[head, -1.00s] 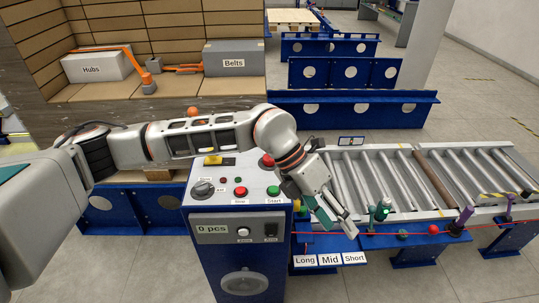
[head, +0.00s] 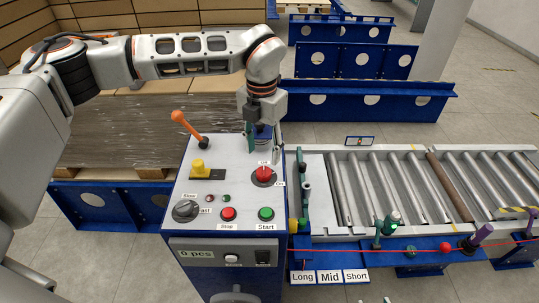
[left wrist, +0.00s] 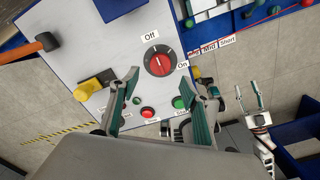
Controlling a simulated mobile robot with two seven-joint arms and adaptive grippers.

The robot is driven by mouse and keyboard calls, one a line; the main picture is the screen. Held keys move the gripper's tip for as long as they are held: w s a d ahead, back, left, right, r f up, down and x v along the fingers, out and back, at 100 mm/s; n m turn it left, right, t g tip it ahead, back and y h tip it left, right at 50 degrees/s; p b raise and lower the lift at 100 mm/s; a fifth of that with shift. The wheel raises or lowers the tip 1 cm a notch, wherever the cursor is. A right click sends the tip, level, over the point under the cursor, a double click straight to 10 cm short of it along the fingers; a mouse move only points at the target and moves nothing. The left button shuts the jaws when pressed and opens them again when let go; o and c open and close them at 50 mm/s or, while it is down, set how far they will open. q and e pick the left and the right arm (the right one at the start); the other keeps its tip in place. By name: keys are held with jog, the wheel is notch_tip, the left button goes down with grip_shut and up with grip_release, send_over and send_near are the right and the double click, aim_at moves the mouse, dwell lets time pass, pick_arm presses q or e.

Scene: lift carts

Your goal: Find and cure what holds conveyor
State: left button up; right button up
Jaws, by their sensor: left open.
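The control box (head: 222,190) has a red rotary switch (head: 264,175) marked Off and On, a yellow control (head: 200,170), an orange-handled lever (head: 186,126), a dark speed knob (head: 185,210), a red Stop button (head: 228,213) and a green Start button (head: 266,213). Its display (head: 197,253) reads 0 pcs. The roller conveyor (head: 385,185) has one brown roller (head: 449,186) among grey ones. My left gripper (head: 262,150) points down just behind the switch, open and empty; the left wrist view shows the switch (left wrist: 159,60) beyond its fingers. My right gripper (left wrist: 250,95) appears open there.
A red cord (head: 350,250) runs along the conveyor's front, past a green post with a lit lamp (head: 394,217), a red ball (head: 445,247) and a purple post (head: 480,236). A wrapped pallet (head: 130,130) stands left.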

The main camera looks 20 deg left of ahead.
aim_at(264, 170)
pick_arm(q)
jog(key=shift+w+f, duration=0.15)
jog(key=shift+w, duration=0.1)
jog(key=shift+s+f, duration=0.2)
jog(key=shift+f, duration=3.45)
jog(key=c, duration=1.1)
